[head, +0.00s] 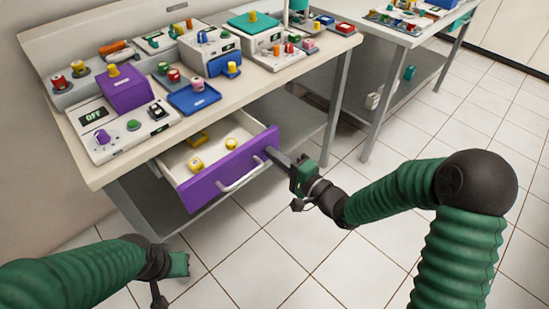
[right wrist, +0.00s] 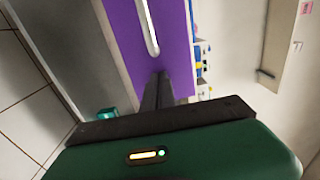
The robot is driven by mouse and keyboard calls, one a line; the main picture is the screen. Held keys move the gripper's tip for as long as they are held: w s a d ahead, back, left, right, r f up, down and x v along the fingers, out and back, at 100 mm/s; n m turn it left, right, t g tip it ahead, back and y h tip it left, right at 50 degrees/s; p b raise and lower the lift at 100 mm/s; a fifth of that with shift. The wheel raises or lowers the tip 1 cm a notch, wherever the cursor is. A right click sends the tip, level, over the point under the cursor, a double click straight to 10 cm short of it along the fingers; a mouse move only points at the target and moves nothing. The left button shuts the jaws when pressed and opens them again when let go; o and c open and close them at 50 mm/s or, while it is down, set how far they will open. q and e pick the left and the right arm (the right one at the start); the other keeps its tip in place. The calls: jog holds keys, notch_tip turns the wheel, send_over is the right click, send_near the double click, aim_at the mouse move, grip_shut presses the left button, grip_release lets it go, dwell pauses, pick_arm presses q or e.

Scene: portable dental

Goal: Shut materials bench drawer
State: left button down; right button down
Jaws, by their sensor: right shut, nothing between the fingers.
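The materials bench drawer (head: 222,182) has a purple front and a pale handle (head: 243,176). It stands pulled out under the bench top, with several small yellow items inside. My right gripper (head: 272,155) is shut and empty, its fingertips at the right part of the purple front, right of the handle. In the right wrist view the shut fingers (right wrist: 157,85) reach the purple front (right wrist: 125,25) near the end of the handle (right wrist: 149,28); I cannot tell whether they touch. My left gripper (head: 178,265) is low at the lower left, apart from the drawer; its fingers cannot be made out.
The bench top (head: 240,95) carries several devices and trays, including a purple box (head: 124,90) and a blue tray (head: 194,99). A lower shelf (head: 290,122) lies under the bench. A second table (head: 400,35) stands at the back right. The tiled floor in front is clear.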

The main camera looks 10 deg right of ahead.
aim_at(241, 136)
dwell(0.3)
